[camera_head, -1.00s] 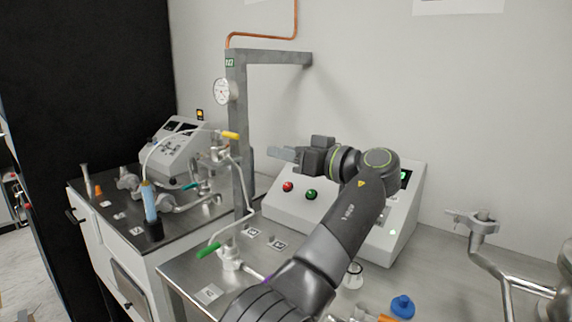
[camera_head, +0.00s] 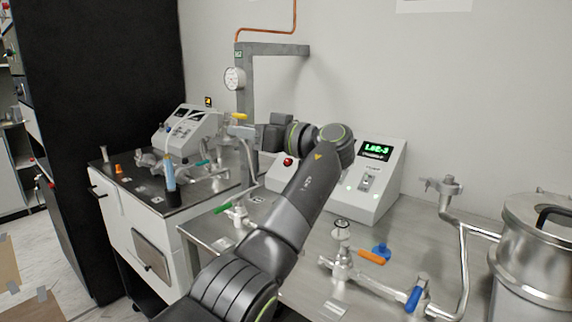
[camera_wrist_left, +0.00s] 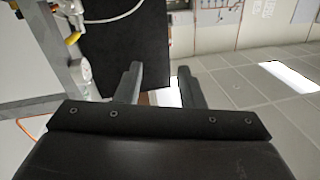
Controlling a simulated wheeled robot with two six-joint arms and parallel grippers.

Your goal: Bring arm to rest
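My left arm rises from the bottom of the head view, over the steel bench, and bends left at the wrist. My left gripper (camera_head: 243,132) points left in mid-air, in front of the grey post (camera_head: 245,105) and just below a yellow valve handle. In the left wrist view its two fingers (camera_wrist_left: 158,84) stand apart with nothing between them, so it is open and empty. My right gripper is in neither view.
A white control box (camera_head: 372,190) with a green display stands behind my forearm. A steel vessel (camera_head: 535,250) stands far right. A pressure gauge (camera_head: 234,78) is on the post.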

